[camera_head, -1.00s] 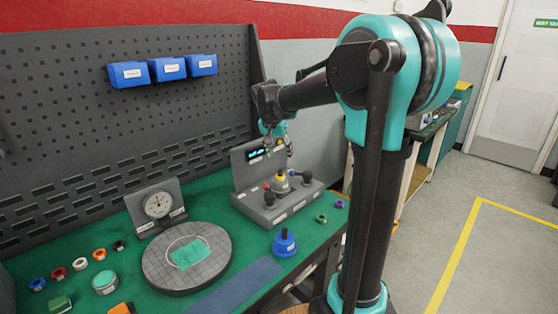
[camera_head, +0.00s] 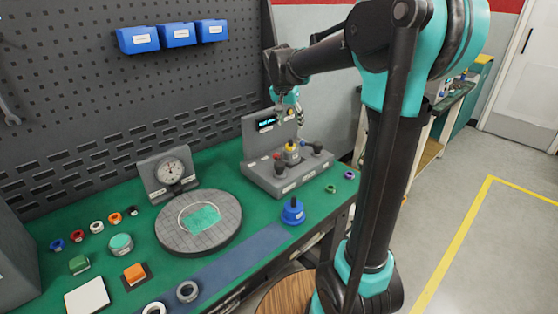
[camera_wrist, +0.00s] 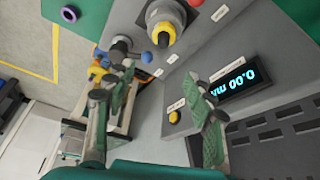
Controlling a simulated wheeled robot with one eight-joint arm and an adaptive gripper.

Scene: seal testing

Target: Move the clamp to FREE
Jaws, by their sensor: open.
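The grey seal test station (camera_head: 285,183) stands at the bench's right end, with a lit display (camera_head: 266,123) on its upright panel. A yellow-topped round fixture (camera_head: 291,152) sits on its deck. To the fixture's right are a black knob (camera_head: 318,147) and a small blue ball; the wrist view shows this black knob (camera_wrist: 121,44) and blue ball (camera_wrist: 163,40) close together. I cannot tell which part is the clamp or read its labels. My gripper (camera_head: 297,108) is above the station near its panel. In the wrist view my gripper (camera_wrist: 166,88) has its fingers wide apart with nothing between them.
A blue knobbed plug (camera_head: 292,212) stands in front of the station. A round grey plate (camera_head: 199,222) and a dial gauge (camera_head: 170,175) are to the left. Several coloured rings lie further left. The pegboard (camera_head: 120,90) rises behind the bench.

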